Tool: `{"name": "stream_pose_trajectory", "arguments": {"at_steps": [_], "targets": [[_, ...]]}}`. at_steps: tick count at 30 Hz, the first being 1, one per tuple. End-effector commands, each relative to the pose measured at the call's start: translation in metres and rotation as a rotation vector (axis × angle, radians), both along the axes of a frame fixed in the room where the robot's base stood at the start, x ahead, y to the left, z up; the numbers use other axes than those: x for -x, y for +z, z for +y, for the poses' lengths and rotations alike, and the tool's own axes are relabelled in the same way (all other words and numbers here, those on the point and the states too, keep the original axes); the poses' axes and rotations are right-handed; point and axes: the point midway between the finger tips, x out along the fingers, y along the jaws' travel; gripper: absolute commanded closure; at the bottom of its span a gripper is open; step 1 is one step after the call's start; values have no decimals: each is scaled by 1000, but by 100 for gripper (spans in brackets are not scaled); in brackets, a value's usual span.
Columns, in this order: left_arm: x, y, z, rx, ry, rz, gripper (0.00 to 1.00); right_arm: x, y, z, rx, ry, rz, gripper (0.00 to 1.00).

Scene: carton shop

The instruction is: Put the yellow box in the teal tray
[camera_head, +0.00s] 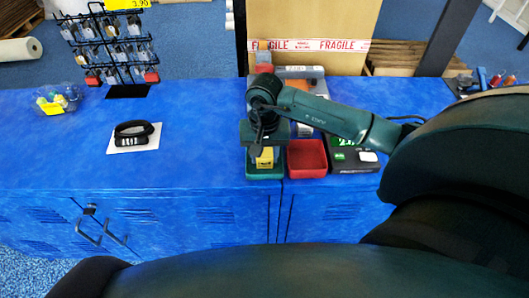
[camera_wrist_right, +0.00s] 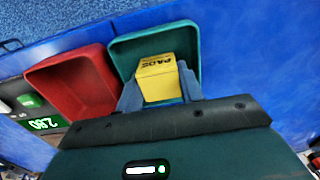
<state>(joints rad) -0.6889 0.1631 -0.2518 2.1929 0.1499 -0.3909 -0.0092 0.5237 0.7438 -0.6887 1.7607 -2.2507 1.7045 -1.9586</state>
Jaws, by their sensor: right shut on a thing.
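The yellow box (camera_wrist_right: 158,84) is held between the two fingers of my right gripper (camera_wrist_right: 160,92) in the right wrist view. The same box (camera_head: 265,158) shows under the gripper (camera_head: 263,148) in the head view. The teal tray (camera_wrist_right: 192,38) lies directly beyond and around the box in the wrist view, and its front wall (camera_head: 264,174) shows below the box in the head view. The box appears over or inside the tray; whether it touches the floor is hidden. My left gripper is not in view.
A red tray (camera_head: 307,158) stands right beside the teal one, with a scale (camera_head: 350,153) to its right. A black stapler-like device (camera_head: 133,132) on a white card, a clear bowl (camera_head: 57,98) and a wire rack (camera_head: 112,50) stand left.

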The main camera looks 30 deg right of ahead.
Motion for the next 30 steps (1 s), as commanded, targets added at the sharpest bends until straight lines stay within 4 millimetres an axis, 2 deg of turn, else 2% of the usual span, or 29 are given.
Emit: {"name": "stream_pose_trajectory", "arguments": {"at_steps": [6, 7, 14, 21, 25, 30], "targets": [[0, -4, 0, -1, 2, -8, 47, 0, -5, 0, 1, -1, -1, 88], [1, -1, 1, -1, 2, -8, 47, 0, -3, 0, 1, -1, -1, 60], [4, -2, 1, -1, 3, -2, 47, 0, -2, 0, 1, -1, -1, 41], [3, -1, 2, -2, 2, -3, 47, 0, -2, 0, 0, -1, 0, 41], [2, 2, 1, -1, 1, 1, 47, 0, 5, 0, 0, 0, -1, 41], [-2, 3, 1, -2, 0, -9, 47, -2, 36, -1, 1, 1, -8, 41]]}}
